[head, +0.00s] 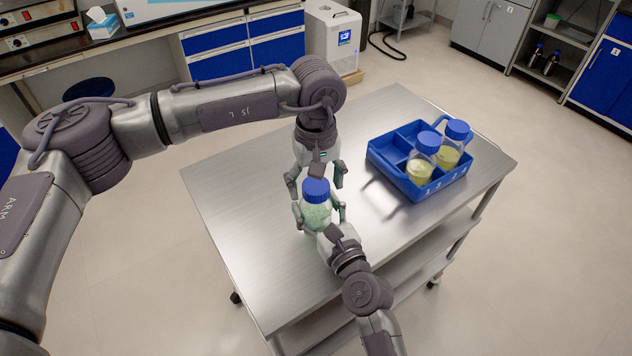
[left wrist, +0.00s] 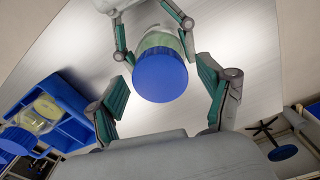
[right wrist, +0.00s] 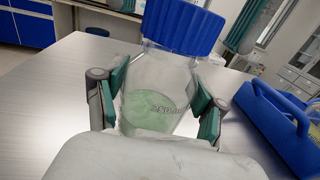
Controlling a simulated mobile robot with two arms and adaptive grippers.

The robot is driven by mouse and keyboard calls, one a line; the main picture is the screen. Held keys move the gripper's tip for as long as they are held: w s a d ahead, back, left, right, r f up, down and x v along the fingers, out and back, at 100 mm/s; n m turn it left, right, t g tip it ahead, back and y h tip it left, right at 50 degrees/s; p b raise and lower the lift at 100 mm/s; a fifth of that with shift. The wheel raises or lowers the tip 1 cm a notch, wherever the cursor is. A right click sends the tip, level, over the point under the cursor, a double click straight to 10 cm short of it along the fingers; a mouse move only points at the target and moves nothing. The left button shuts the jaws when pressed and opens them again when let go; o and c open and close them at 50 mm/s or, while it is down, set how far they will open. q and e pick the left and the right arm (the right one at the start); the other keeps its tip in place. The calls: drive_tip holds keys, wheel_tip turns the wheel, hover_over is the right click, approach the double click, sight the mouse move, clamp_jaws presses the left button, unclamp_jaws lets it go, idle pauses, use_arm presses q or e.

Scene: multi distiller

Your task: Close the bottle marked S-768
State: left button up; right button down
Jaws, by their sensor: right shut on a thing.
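A clear bottle (head: 317,214) with pale green contents stands upright over the steel cart, with a blue cap (head: 316,189) on its neck. I cannot tell how tight the cap is. The marking on the glass (right wrist: 163,108) is too blurred to read. My right gripper (head: 319,212) is shut on the bottle's body from the front, one finger on each side. My left gripper (head: 317,184) points down above the bottle. In the left wrist view its fingers are spread apart, with the blue cap (left wrist: 160,76) between and beyond them, not touching.
The steel cart top (head: 255,235) is clear around the bottle. A blue divided crate (head: 385,163) stands to the right, holding two blue-capped bottles with yellowish contents (head: 421,165) (head: 452,150); its other visible compartments look empty. Lab benches stand behind.

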use_arm(q)
drive_tip(key=shift+r, duration=0.1)
drive_tip(key=shift+r, duration=2.15)
drive_tip(key=shift+c, duration=0.4)
drive_tip(key=n, duration=0.3)
drive_tip(key=r+n, duration=0.1)
drive_tip(key=n, duration=0.2)
drive_tip(key=shift+r+n, duration=0.1)
drive_tip(key=shift+n, duration=0.3)
drive_tip(key=n, duration=0.4)
drive_tip(key=shift+r+n, duration=0.4)
drive_tip(key=n, duration=0.4)
drive_tip(key=shift+r, duration=0.35)
drive_tip(key=n, duration=0.5)
drive_tip(key=shift+r+n, duration=0.3)
drive_tip(key=shift+r, duration=0.1)
